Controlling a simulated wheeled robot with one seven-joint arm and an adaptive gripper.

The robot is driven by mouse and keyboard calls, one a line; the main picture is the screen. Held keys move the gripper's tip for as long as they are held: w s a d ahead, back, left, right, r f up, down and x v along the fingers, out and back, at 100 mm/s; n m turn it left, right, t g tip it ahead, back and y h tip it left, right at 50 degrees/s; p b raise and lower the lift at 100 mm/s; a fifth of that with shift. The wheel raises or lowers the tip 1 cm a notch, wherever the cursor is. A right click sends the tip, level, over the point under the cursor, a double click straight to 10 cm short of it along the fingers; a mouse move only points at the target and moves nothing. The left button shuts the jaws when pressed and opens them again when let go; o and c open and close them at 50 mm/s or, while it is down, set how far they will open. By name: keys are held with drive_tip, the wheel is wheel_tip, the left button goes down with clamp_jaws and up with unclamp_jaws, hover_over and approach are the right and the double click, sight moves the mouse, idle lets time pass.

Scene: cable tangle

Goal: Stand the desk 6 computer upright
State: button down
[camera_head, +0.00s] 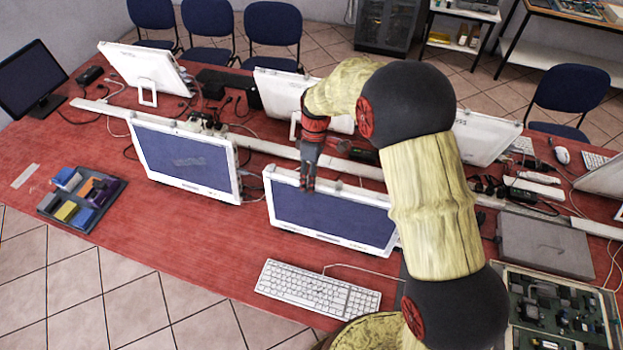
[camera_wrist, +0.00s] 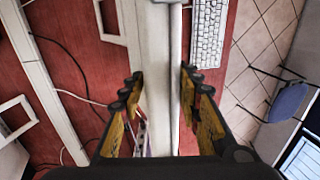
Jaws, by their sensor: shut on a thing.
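A white all-in-one computer (camera_head: 335,218) with a dark blue screen is on the red table in front of me, its screen facing me. It looks leaned back; its foot is hidden. No desk number is readable. My gripper (camera_head: 307,186) reaches down from above onto its top edge, left of centre. In the wrist view, the two fingers of my gripper (camera_wrist: 163,90) sit on either side of the computer's pale top edge (camera_wrist: 158,50), shut on it.
A white keyboard (camera_head: 315,290) lies in front of the computer. Another white computer (camera_head: 183,160) stands to the left. More computers, cables and a white cable channel (camera_head: 262,147) lie behind. A grey box (camera_head: 545,245) and a circuit-board tray (camera_head: 560,310) are at right.

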drive_tip(key=c, duration=1.4)
unclamp_jaws()
drive_tip(key=shift+s+a+f, duration=0.15)
drive_tip(key=shift+s+f, duration=0.05)
drive_tip(key=shift+s, duration=0.3)
drive_tip(key=shift+w+r, duration=0.1)
drive_tip(key=shift+w, duration=0.05)
drive_tip(key=v, duration=1.2)
